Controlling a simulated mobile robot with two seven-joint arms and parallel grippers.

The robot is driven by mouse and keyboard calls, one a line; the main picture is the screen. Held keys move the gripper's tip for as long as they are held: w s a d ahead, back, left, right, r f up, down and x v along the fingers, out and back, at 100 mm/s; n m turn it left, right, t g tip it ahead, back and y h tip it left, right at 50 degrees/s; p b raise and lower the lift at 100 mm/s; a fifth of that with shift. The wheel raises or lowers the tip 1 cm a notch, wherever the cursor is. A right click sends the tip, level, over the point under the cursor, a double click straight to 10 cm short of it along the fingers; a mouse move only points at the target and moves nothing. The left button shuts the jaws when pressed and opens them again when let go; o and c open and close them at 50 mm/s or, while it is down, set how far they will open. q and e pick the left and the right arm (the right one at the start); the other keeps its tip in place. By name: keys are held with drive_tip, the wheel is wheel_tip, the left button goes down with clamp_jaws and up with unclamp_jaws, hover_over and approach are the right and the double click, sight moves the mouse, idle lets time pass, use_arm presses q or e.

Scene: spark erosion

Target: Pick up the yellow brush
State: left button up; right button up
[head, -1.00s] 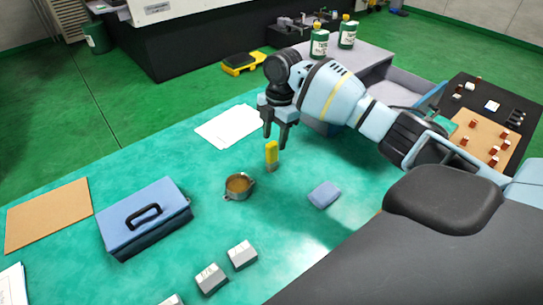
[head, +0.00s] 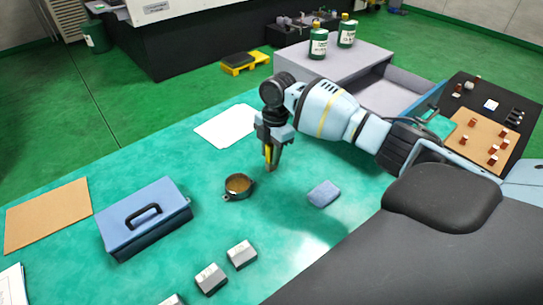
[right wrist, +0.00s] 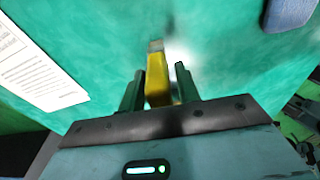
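The yellow brush (head: 267,153) stands upright on the green table, its upper part yellow and its lower part greyish. My right gripper (head: 271,165) has come down over it, and its fingers partly hide it in the head view. In the right wrist view the brush (right wrist: 158,78) lies between the two dark fingers of the right gripper (right wrist: 159,84). A gap shows on the right finger's side and a narrower one on the left finger's side, so the gripper is open around the brush. My left gripper is out of view.
A metal cup (head: 238,187) stands close to the left of the brush, and a blue sponge-like block (head: 323,194) lies to the right. White paper (head: 226,125) lies behind. A blue box (head: 145,218) and pale blocks (head: 241,254) are further off.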

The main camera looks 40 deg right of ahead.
sight(271, 144)
clamp_jaws()
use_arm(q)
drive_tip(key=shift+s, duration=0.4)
use_arm(e)
drive_tip(key=shift+r, duration=0.15)
drive_tip(key=shift+r, duration=0.25)
wheel_tip(271, 144, up, 3)
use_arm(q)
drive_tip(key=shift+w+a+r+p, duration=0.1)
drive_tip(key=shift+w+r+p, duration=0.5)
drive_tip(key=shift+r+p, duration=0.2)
use_arm(e)
drive_tip(key=s+r, duration=0.1)
drive_tip(key=s, duration=1.5)
